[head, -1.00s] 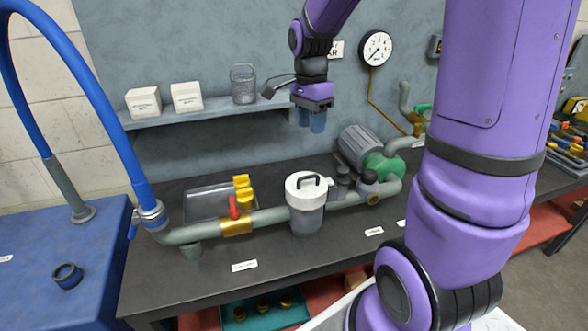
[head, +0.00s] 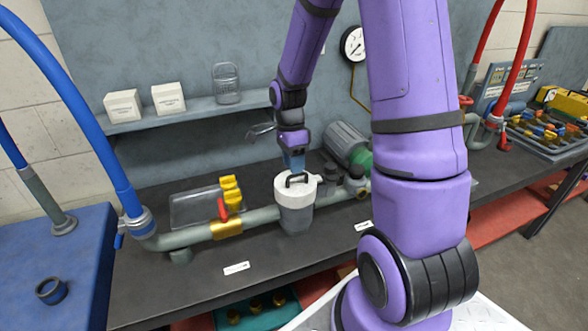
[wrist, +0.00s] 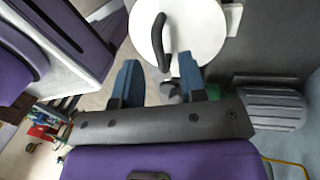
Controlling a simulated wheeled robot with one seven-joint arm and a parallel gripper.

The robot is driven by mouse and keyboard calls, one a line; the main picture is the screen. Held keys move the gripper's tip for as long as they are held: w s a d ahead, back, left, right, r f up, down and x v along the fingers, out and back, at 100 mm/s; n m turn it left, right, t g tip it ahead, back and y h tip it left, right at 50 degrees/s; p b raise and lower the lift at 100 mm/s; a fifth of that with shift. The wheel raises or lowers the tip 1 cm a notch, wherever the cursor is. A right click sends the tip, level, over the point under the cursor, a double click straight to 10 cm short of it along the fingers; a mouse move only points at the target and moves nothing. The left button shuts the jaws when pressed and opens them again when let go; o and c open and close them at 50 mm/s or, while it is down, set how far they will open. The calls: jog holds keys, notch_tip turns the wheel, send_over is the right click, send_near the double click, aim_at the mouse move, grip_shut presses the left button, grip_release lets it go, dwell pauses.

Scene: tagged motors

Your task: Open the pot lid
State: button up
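The pot is a grey cylinder (head: 296,218) in the pipe line on the bench, with a white lid (head: 285,199) seated on top. The lid carries a dark arched handle (head: 297,180). My gripper (head: 294,163) points down just above and behind the lid in the head view. The fingers appear apart from the handle.
A red-handled valve (head: 226,222) and yellow parts (head: 231,192) by a clear tray (head: 190,208) are left of the pot. A grey motor (head: 346,143) stands behind right.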

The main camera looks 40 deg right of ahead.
jog(key=shift+s+f, duration=0.25)
jog(key=shift+f, duration=0.85)
grip_shut()
